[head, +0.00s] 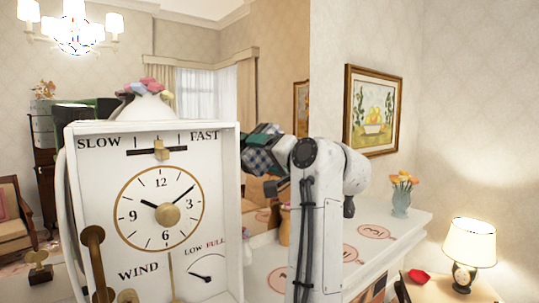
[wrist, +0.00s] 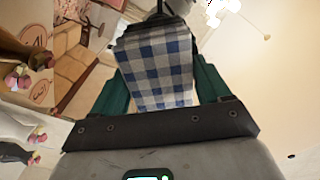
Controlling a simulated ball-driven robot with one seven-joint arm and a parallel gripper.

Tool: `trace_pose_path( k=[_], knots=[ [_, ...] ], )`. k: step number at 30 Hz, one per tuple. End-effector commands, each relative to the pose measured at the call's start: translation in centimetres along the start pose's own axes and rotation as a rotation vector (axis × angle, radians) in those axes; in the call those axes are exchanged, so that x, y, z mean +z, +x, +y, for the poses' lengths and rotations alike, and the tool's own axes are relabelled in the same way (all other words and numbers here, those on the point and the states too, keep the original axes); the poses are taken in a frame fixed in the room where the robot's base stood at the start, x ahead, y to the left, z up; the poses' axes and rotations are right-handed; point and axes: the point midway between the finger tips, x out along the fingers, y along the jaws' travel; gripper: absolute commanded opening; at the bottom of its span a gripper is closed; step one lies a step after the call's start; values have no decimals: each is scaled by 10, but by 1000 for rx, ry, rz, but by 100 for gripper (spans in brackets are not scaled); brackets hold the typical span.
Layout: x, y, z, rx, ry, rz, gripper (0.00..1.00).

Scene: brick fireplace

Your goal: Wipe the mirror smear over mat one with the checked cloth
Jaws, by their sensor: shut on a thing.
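My gripper (head: 262,150) is raised near the middle of the head view, just right of a white box with a clock face. It is shut on the checked cloth (head: 258,160), which is blue and white. In the wrist view the cloth (wrist: 158,70) hangs flat between the green fingers of my gripper (wrist: 160,50). Round pinkish mats lie on the white shelf below and to the right; one mat (head: 277,281) is partly hidden by my arm. Their numbers are too small to read. I cannot make out the smear, or the mirror's edges.
The clock box (head: 160,225) hides much of the left and centre. A vase of orange flowers (head: 401,197) stands at the shelf's right end. A lit lamp (head: 469,250) and a red object (head: 419,277) are on a lower table. A framed picture (head: 372,112) hangs right.

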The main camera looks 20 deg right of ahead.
Motion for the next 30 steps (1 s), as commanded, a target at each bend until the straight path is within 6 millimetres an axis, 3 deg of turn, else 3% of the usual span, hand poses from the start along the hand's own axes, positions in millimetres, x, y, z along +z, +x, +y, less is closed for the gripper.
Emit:
trace_pose_path(
  k=[15,25,30],
  knots=[
    [29,3,-23,-1,0,-1,52],
    [31,2,-24,-1,0,-1,52],
    [30,-9,-23,-1,-1,1,52]
  ],
)
